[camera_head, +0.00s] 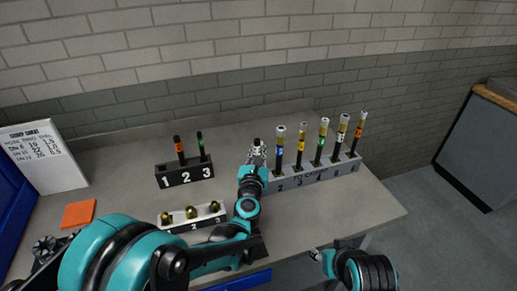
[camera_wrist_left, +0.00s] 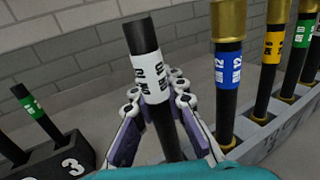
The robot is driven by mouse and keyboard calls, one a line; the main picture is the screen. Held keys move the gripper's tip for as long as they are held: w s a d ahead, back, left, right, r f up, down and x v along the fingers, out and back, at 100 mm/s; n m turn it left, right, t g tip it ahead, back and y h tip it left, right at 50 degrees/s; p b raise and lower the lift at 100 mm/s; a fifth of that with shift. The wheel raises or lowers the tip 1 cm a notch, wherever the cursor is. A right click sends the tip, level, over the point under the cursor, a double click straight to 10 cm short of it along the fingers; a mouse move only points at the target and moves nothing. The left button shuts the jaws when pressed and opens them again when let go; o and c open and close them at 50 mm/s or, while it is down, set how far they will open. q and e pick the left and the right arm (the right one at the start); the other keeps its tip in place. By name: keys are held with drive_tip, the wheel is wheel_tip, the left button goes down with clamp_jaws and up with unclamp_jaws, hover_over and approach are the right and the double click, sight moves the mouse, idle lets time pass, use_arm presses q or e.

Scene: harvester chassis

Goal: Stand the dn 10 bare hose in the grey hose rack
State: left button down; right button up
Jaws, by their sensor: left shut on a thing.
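A black bare hose (camera_wrist_left: 146,62) with a white band stands upright between the fingers of my left gripper (camera_wrist_left: 160,100). The lettering on the band is hard to read. In the head view my left gripper (camera_head: 257,153) is at the left end of the grey hose rack (camera_head: 315,176), and the hose top shows above the fingers. The hose's lower end is hidden, so I cannot tell whether it is in a slot. The rack holds several hoses with end fittings and coloured bands; the blue-banded hose (camera_wrist_left: 228,70) is nearest. My right gripper (camera_head: 318,255) is low at the front, its fingers unclear.
A black rack (camera_head: 184,174) with two bare hoses, orange-banded and green-banded, stands left. A white block (camera_head: 193,217) with brass fittings lies in front, partly beside my left arm. An orange square (camera_head: 78,214), a printed sign (camera_head: 42,157) and a blue bin are far left.

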use_arm(q)
drive_tip(key=shift+f, duration=0.35)
drive_tip(key=shift+r, duration=0.1)
drive_tip(key=c, duration=1.5)
unclamp_jaws()
drive_tip(key=shift+o, duration=0.2)
drive_tip(key=s+a, duration=0.1)
drive_tip(key=s, duration=1.1)
drive_tip(key=shift+a+f, duration=0.2)
drive_tip(key=shift+a, duration=0.05)
